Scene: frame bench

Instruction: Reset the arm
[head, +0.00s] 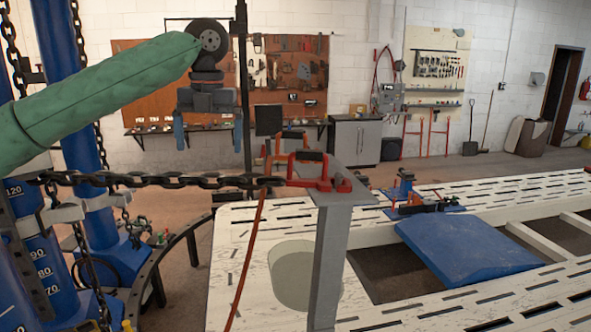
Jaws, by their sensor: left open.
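My left arm in its green sleeve (100,90) comes in from the left and is raised high. At its end my left gripper (208,132) hangs pointing down. Its two blue fingers are wide apart, with nothing between them. It hangs in the air, in the picture above the chain and in front of the tool boards on the back wall. My right arm and right gripper are not in view.
A taut chain (150,180) runs from blue pulling towers (92,140) to a red clamp (312,170) on a grey post (330,250). The white slotted frame bench (240,225) carries a blue panel (470,247). An orange hose (248,255) hangs beside the post.

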